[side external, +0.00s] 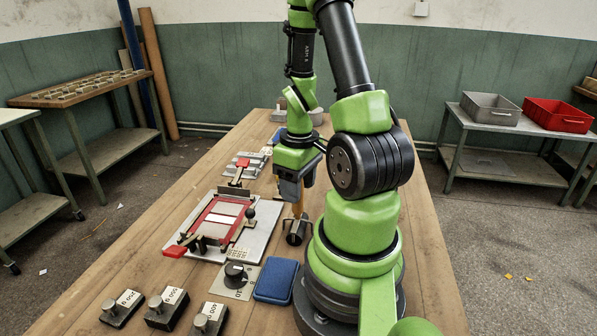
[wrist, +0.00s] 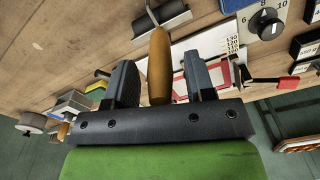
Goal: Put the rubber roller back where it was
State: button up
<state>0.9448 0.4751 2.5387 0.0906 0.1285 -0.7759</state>
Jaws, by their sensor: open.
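The rubber roller (side external: 296,234) has a dark cylinder in a metal frame and an orange-brown wooden handle. It is on the wooden table, right of the grey feeder board (side external: 262,222), with its handle pointing up. My gripper (side external: 296,190) is directly above it, pointing down. In the wrist view the roller's handle (wrist: 159,62) lies between the two dark fingers of my gripper (wrist: 161,78), with a visible gap on each side. The jaws are open. The roller's cylinder (wrist: 166,22) shows at the top of that view.
A red-framed fixture with a red lever (side external: 174,251) sits on the board. In front are a dial plate (side external: 236,275), a blue pad (side external: 276,281) and several labelled weights (side external: 166,308). Bare table lies at the front left.

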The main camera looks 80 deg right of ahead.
notch_tip(320, 180, up, 12)
jog(key=shift+s+a+r, duration=0.1)
jog(key=w+a+r+t+y, duration=0.1)
jog(key=a+r+t, duration=0.2)
jog(key=a, duration=0.6)
jog(key=w+a+r+t+y, duration=0.1)
jog(key=a+r+t, duration=0.3)
jog(key=a, duration=0.5)
jog(key=shift+w+r, duration=0.5)
jog(key=shift+r, duration=0.25)
